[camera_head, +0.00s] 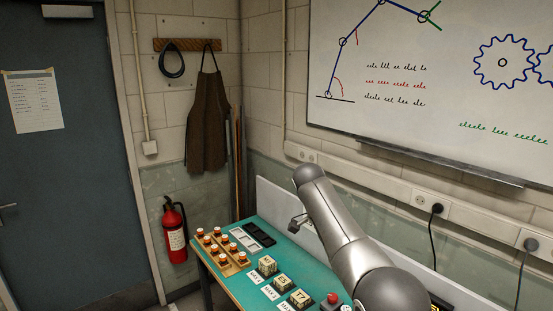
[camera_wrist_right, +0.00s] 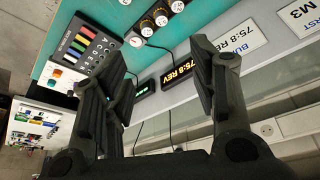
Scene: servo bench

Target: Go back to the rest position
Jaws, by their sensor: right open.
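My right arm reaches in from the lower right of the head view, over the bench. A grey end part of it (camera_head: 298,222) shows at its far side, mostly hidden behind the arm. In the right wrist view my right gripper (camera_wrist_right: 158,68) is open, with two dark fingers wide apart and nothing between them. Behind the fingers is the bench edge with a lit yellow display (camera_wrist_right: 178,74). My left gripper is not in view.
The teal bench (camera_head: 237,286) carries a wooden rack of small orange-and-white bottles (camera_head: 221,250), dark and white trays (camera_head: 252,237), labelled blocks (camera_head: 283,283) and a red button (camera_head: 333,298). A keypad with coloured keys (camera_wrist_right: 80,47) shows in the wrist view. A whiteboard wall (camera_head: 440,100) stands behind.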

